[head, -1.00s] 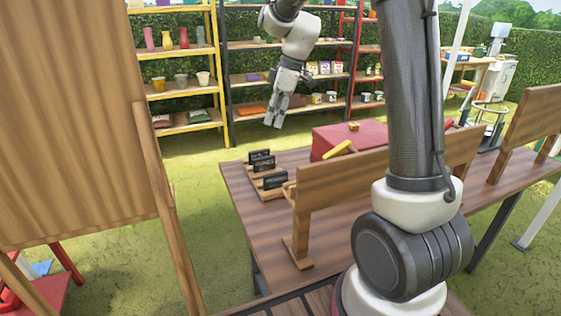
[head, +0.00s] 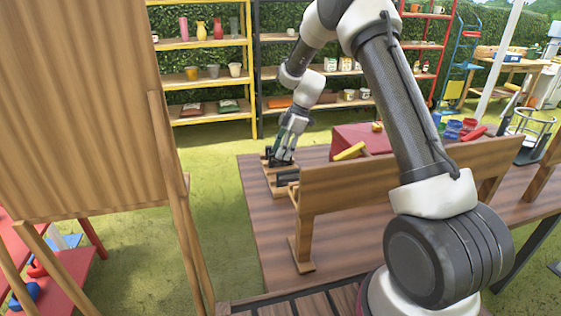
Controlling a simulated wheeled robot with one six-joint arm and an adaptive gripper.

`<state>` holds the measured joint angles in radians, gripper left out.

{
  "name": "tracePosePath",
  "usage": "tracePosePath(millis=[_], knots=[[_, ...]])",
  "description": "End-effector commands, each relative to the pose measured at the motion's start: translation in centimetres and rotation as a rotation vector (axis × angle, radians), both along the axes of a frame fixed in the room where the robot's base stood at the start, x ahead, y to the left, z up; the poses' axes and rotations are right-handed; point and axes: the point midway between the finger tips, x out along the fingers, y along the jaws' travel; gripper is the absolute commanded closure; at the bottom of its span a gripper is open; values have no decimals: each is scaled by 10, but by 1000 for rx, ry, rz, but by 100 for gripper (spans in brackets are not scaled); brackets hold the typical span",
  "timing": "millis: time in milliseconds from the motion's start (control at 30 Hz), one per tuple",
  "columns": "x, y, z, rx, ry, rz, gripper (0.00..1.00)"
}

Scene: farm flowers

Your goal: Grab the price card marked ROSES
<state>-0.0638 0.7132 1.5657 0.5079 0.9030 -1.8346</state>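Small dark price cards stand on a wooden rack (head: 279,191) at the far left corner of the table; their lettering is too small to read, so I cannot tell which is marked ROSES. The nearest card (head: 288,179) shows in front of my gripper. My gripper (head: 281,160) points down among the farther cards and hides part of them. I cannot tell whether its fingers are apart or closed on a card.
The brown table (head: 265,235) has a wooden bench-like panel (head: 350,188) along its near side. A red box (head: 362,138) with a yellow object (head: 349,151) stands right of the rack. A large wooden board (head: 80,110) fills the left. Shelves (head: 205,77) stand behind.

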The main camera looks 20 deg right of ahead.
Motion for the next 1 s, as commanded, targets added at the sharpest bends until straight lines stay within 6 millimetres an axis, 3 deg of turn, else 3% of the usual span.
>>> tracePosePath(millis=[267,400,500,833,1000], knots=[[0,4,-8,0,0,-1,61],[0,4,-8,0,0,-1,86],[0,3,-8,0,0,-1,100],[0,3,-5,0,-1,0,100],[1,4,21,0,-4,-1,100]])
